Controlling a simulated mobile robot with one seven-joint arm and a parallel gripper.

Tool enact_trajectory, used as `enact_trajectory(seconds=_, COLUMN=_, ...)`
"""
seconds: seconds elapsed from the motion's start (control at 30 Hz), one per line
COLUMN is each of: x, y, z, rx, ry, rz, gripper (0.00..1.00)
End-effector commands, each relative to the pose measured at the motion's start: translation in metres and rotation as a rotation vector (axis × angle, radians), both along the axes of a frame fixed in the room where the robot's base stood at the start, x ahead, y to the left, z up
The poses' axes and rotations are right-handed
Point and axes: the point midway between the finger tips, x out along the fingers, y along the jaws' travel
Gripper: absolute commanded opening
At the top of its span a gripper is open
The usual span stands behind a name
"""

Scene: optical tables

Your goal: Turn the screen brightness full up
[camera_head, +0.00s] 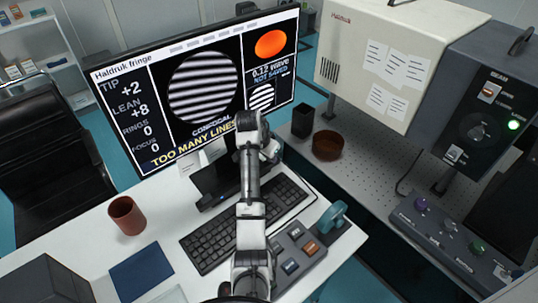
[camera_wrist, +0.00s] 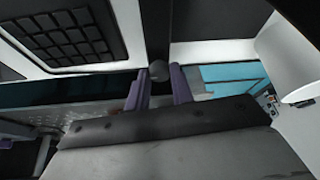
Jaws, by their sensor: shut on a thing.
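The monitor (camera_head: 190,35) stands on the desk in the head view, its picture lit and readable: striped circle, orange disc, "TOO MANY LINES". My arm reaches up to its lower right edge and covers part of it. In the wrist view, my gripper (camera_wrist: 160,84) has two purple fingers, one each side of a small round grey knob (camera_wrist: 158,69), and is shut on it. A dark bar with several small round marks (camera_wrist: 150,124) crosses the view below the fingers. The fingertips are hidden in the head view. I cannot read the knob's setting.
A keyboard (camera_head: 212,243) and a grey control box (camera_head: 292,262) with a teal handwheel (camera_head: 333,216) lie near my arm. A brown cup (camera_head: 127,215) and blue pad (camera_head: 141,271) are left. A perforated table (camera_head: 370,180) with instruments is right.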

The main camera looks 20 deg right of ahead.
Motion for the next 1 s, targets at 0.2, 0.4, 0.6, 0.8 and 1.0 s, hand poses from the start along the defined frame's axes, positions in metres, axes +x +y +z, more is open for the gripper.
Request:
enact_trajectory(seconds=0.2, x=0.0014, y=0.0001, z=0.0016, rx=-0.001, ry=-0.004, rz=-0.053, gripper=0.00)
enact_trajectory(seconds=0.4, x=0.0013, y=-0.0001, z=0.0016, rx=-0.002, ry=-0.003, rz=-0.067, gripper=0.00)
enact_trajectory(seconds=0.6, x=0.0013, y=-0.0002, z=0.0016, rx=-0.001, ry=-0.004, rz=-0.067, gripper=0.00)
enact_trajectory(seconds=0.8, x=0.0011, y=-0.0002, z=0.0014, rx=0.000, ry=-0.003, rz=-0.066, gripper=0.38)
enact_trajectory(seconds=1.0, x=0.0008, y=0.0000, z=0.0007, rx=-0.001, ry=-0.001, rz=-0.067, gripper=0.45)
